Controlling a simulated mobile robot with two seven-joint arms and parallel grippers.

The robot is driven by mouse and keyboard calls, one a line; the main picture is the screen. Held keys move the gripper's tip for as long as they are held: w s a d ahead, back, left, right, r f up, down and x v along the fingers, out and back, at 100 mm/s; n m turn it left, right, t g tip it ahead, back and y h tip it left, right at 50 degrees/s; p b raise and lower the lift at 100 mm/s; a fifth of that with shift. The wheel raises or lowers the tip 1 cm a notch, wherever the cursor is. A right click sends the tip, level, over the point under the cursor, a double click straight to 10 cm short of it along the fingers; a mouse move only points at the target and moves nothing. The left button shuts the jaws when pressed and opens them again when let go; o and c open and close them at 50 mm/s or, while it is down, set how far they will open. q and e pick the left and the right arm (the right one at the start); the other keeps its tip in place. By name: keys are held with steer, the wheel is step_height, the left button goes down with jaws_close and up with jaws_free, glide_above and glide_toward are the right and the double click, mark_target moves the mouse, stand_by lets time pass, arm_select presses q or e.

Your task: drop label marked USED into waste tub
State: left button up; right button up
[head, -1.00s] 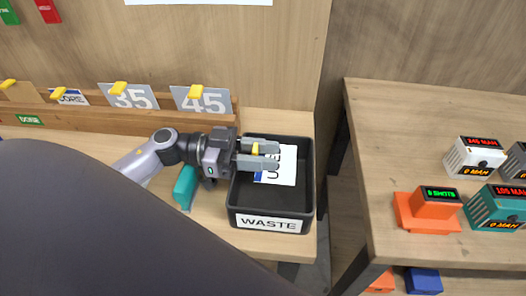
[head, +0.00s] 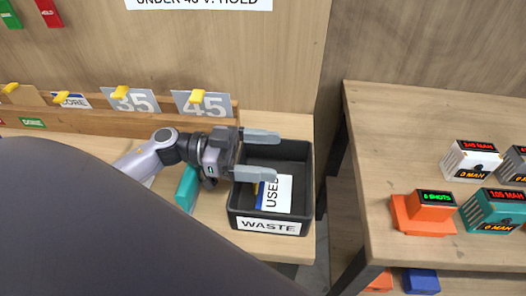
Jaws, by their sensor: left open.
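The white label marked USED (head: 278,195), with a blue edge, lies inside the black waste tub (head: 233,217), which has a WASTE sign on its front. A bit of yellow shows at the label's left edge, partly hidden by a finger. My left gripper (head: 260,155) is over the tub with its fingers spread wide and nothing between them. Its lower finger is just above the label in the picture. My right gripper is not in view.
A wooden rack (head: 150,122) behind holds cards marked 35 (head: 133,102) and 45 (head: 203,106) with yellow tabs. A teal object (head: 187,188) stands left of the tub. Another table (head: 400,130) at right carries an orange device (head: 425,212) and several boxes.

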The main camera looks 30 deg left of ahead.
arm_select(q)
steer(key=shift+r+p, duration=0.6)
steer(key=shift+r, duration=2.25)
steer(key=b+v, duration=0.1)
steer(key=v, duration=0.6)
steer(key=shift+a, duration=0.1)
